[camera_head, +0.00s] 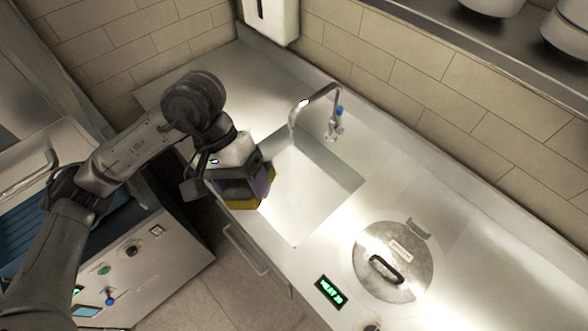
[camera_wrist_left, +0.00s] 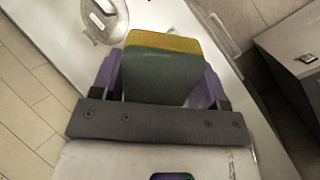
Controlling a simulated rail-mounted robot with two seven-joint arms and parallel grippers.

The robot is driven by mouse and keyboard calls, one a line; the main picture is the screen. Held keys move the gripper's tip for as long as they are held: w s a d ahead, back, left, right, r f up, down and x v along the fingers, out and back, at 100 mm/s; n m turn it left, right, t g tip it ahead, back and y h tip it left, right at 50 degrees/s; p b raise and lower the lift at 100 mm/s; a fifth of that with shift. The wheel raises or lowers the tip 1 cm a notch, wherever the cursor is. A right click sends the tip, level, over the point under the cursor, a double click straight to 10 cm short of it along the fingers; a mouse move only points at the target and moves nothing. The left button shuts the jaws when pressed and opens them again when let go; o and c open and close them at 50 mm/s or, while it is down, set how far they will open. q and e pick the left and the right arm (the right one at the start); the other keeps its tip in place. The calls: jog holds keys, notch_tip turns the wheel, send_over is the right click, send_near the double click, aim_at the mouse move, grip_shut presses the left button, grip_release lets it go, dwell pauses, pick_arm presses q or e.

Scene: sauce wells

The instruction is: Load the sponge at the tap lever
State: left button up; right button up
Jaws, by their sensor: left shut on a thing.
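My left gripper (camera_head: 254,183) is shut on a sponge with a yellow face (camera_head: 246,204) and a dark green side. It holds the sponge in the air over the front left edge of the sink. In the left wrist view the sponge (camera_wrist_left: 163,70) sits between the two purple fingers of the gripper (camera_wrist_left: 158,80). The tap (camera_head: 316,103) stands behind the sink, with a curved spout and a small blue lever (camera_head: 339,111). The sponge is apart from the tap. My right gripper is in neither view.
The sink basin (camera_head: 335,179) is open and looks empty. A round steel lid (camera_head: 411,262) with a black handle lies on the counter at right, near a green-lit display (camera_head: 330,291). A white dispenser (camera_head: 271,18) hangs on the wall. A cabinet with buttons (camera_head: 150,262) stands at left.

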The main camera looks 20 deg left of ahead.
aim_at(236, 198)
pick_arm(q)
jog(key=shift+s+d+r, duration=0.25)
jog(key=shift+s+r, duration=0.55)
jog(key=shift+s, duration=0.15)
jog(key=shift+s+d+r, duration=0.25)
jog(key=shift+s+r, duration=0.5)
jog(key=shift+s, duration=0.15)
